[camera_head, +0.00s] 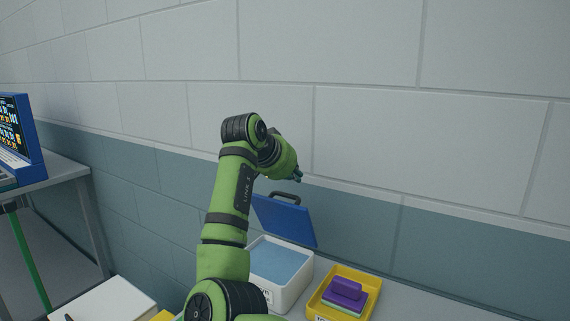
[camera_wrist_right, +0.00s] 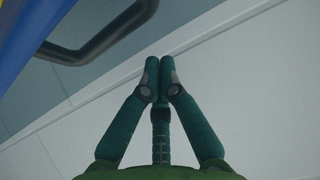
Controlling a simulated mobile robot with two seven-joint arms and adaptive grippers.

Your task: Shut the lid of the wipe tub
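The wipe tub (camera_head: 291,293) is a white box with light blue contents, standing on the counter. Its blue lid (camera_head: 285,222) is open and tilted up at the back, with a dark handle (camera_head: 286,198) on top. In the right wrist view the handle (camera_wrist_right: 98,45) and a blue edge of the lid (camera_wrist_right: 22,38) show at the upper left. My right gripper (camera_head: 298,177) is just above the lid, near the handle. In the wrist view its fingertips (camera_wrist_right: 159,65) are together with nothing visible between them. My left gripper is not in view.
A yellow tray (camera_head: 367,307) with a purple block (camera_head: 346,291) stands right of the tub. A white box (camera_head: 105,300) is at the lower left. A grey table (camera_head: 48,172) with a blue display (camera_head: 20,137) is at the far left. The wall is close behind.

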